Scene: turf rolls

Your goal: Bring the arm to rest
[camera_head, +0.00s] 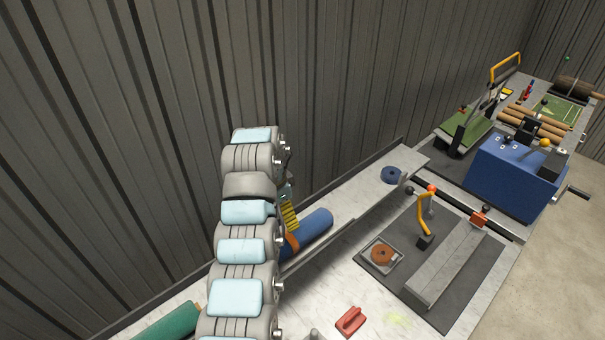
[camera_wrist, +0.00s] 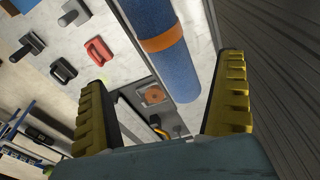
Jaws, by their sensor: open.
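My gripper (camera_wrist: 163,110) is open in the wrist view, its two yellow ridged fingers wide apart with nothing between them touching. In the head view my arm rises at the centre left, and one yellow finger shows beside it, near a blue roll (camera_head: 309,231) with an orange band. The rest of the gripper is hidden behind the arm there. In the wrist view the blue roll (camera_wrist: 168,72) lies beyond the fingers, apparently apart from them.
A green roll (camera_head: 167,325) lies at the lower left. A red handled block (camera_head: 351,320) and a square plate with an orange disc (camera_head: 382,254) sit on the bench. A yellow-handled lever (camera_head: 426,213) and a blue machine (camera_head: 515,176) stand to the right. A corrugated wall (camera_head: 330,80) runs close behind.

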